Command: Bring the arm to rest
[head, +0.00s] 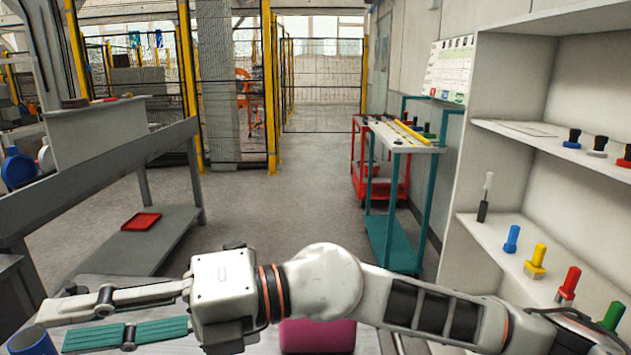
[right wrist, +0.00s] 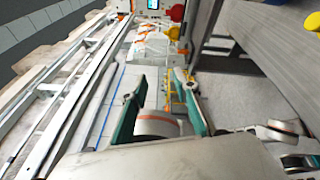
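My right arm reaches from the right edge across the bottom of the head view. Its gripper (head: 52,324) points left, with its two fingers apart and nothing visible between the pads. In the right wrist view the fingers of this gripper (right wrist: 161,78) also stand apart. A white rounded part with an orange ring shows low between them; it looks like part of my own arm, and I cannot tell its distance. I cannot make out my left gripper in either view.
A blue cylinder (head: 28,341) is near the fingertips; a magenta cylinder (head: 317,336) is partly hidden below my arm. A shelf unit (head: 510,262) with coloured bolts stands right. A grey rack (head: 165,245) holds a red tray (head: 142,221). Carts (head: 405,146) stand beyond; the middle floor is clear.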

